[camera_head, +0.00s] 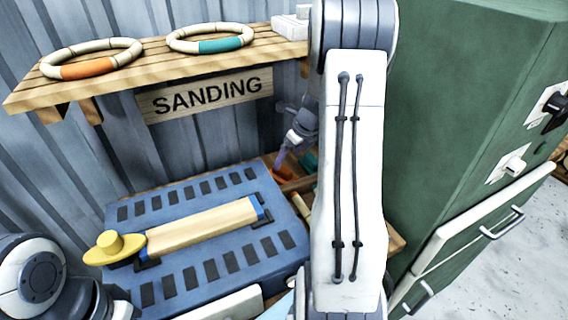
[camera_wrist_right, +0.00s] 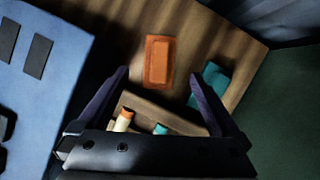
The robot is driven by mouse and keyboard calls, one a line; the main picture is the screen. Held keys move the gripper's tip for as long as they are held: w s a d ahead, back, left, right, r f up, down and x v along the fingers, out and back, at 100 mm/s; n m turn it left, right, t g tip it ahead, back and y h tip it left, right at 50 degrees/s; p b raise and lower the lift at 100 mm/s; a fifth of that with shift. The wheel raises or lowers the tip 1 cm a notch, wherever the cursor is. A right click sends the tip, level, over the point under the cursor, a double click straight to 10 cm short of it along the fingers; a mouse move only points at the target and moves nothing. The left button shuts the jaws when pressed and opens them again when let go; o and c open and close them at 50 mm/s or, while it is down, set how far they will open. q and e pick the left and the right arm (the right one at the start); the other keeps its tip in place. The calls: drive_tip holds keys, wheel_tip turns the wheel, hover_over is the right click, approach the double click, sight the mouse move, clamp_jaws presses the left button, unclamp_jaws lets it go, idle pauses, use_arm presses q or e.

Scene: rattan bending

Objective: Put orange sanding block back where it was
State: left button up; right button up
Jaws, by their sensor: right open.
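The orange sanding block (camera_wrist_right: 159,60) lies flat on a wooden surface, just beyond the fingertips in the right wrist view. In the head view it is a small orange patch (camera_head: 285,173) under my right gripper (camera_head: 283,160). That gripper also shows in the wrist view (camera_wrist_right: 158,82), with its two dark fingers spread apart and nothing between them. The block seems clear of both fingers. My right arm hides part of the wooden surface in the head view. My left gripper is not in view; only a link of my left arm shows at the lower left.
A teal block (camera_wrist_right: 212,82) lies right of the orange one. Small cylinders (camera_wrist_right: 124,119) lie nearer, by a wooden divider. A blue slotted bench (camera_head: 215,265) bears a clamped wooden piece (camera_head: 205,227). A shelf (camera_head: 150,68) holds rings above. A green cabinet (camera_head: 450,120) stands right.

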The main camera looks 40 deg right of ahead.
drive_tip(key=v, duration=0.4)
drive_tip(key=shift+r, duration=0.15)
drive_tip(key=shift+s, duration=0.1)
idle(0.3)
